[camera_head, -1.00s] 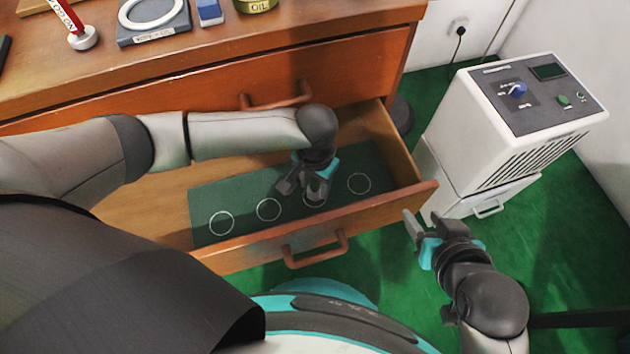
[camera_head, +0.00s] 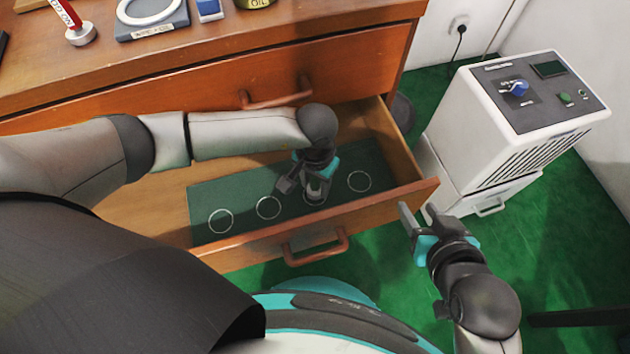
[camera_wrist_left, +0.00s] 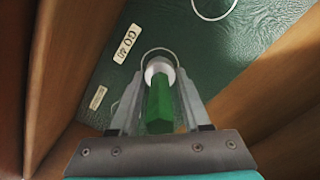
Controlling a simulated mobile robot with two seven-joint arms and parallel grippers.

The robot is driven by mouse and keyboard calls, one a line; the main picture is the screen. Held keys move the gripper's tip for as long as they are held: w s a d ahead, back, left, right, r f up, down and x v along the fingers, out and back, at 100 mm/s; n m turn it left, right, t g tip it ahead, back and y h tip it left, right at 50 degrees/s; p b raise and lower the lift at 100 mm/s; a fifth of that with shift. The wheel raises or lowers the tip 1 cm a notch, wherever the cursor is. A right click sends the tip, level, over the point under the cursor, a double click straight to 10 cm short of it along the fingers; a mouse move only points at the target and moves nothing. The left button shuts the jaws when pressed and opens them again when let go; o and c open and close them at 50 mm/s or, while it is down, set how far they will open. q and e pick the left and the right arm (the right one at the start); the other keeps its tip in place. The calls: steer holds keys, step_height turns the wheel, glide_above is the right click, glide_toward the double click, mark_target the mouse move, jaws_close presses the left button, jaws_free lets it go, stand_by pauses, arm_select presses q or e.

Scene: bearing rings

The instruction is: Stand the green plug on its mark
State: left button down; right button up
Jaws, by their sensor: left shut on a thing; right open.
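My left gripper (camera_head: 303,188) reaches down into the open drawer, above the green mat (camera_head: 215,198). In the left wrist view it (camera_wrist_left: 159,88) is shut on the green plug (camera_wrist_left: 159,108), a green shaft with a pale round end pointing at the mat. A white ring mark (camera_wrist_left: 158,51) shows just beyond that end and is partly covered by it; I cannot tell whether the plug touches the mat. In the head view the plug is not clearly visible between the fingers. My right gripper (camera_head: 418,218) is open and empty beside the drawer's right front corner.
Other ring marks on the mat are empty: two to the left (camera_head: 220,221) and one to the right (camera_head: 359,181). The drawer front (camera_head: 380,215) and side walls are close around. A white machine (camera_head: 515,120) stands at right. The cabinet top (camera_head: 100,75) holds several items.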

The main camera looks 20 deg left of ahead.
arm_select(q)
steer(key=shift+w+f, duration=0.1)
steer(key=shift+f, duration=0.05)
steer(key=shift+c, duration=1.4)
jaws_free()
steer(key=shift+f, duration=0.1)
